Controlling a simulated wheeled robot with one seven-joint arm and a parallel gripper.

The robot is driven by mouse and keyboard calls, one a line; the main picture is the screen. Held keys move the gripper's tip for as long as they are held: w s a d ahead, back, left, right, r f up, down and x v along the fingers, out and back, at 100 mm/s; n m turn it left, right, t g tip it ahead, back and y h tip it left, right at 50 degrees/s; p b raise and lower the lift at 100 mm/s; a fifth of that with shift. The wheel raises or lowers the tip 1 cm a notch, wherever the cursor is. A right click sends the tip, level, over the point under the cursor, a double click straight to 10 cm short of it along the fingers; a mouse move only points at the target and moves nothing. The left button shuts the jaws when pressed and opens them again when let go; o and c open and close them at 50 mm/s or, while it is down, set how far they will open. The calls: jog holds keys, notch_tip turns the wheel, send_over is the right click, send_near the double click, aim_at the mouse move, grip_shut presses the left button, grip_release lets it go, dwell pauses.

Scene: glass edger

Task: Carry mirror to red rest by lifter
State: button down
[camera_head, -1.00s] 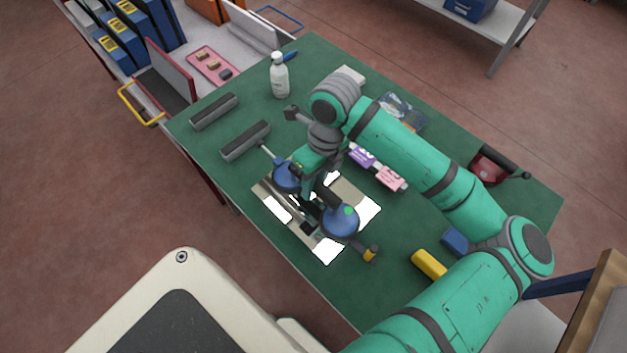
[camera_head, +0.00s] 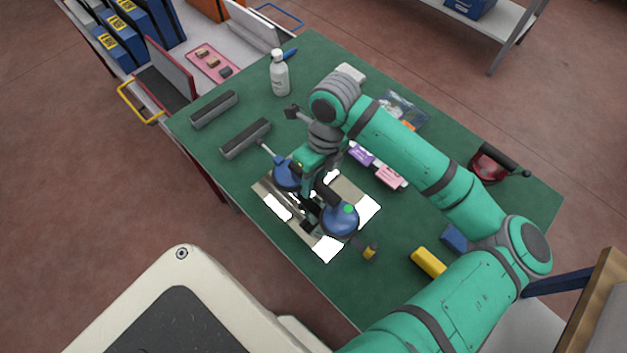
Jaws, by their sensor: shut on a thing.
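The mirror (camera_head: 278,207) is a flat rectangular sheet with bright white reflections, on or just over the green table; I cannot tell whether it touches. The lifter is a suction tool with two blue cups, one at the upper left (camera_head: 288,176) and one at the lower right (camera_head: 340,218), both on the mirror. My gripper (camera_head: 312,205) is at the lifter's middle, between the cups, shut on its handle; the fingertips are partly hidden by the arm. I see no clearly red rest on the table; two grey padded bars (camera_head: 245,138) lie left of the mirror.
A white bottle (camera_head: 279,74) stands near the far edge. Purple and pink packets (camera_head: 378,166), a yellow block (camera_head: 428,262), a small yellow-capped item (camera_head: 371,251) and a red-and-black tool (camera_head: 492,164) lie on the right. A trolley with a red-edged panel (camera_head: 170,72) stands beyond the table's left end.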

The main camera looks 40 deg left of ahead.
jog(key=shift+f, duration=0.15)
jog(key=c, duration=1.4)
grip_release()
jog(key=shift+o, duration=0.2)
jog(key=shift+f, duration=0.15)
notch_tip(320, 180, up, 11)
jog(key=w, duration=0.2)
jog(key=shift+d+f, duration=0.1)
jog(key=shift+f, duration=0.05)
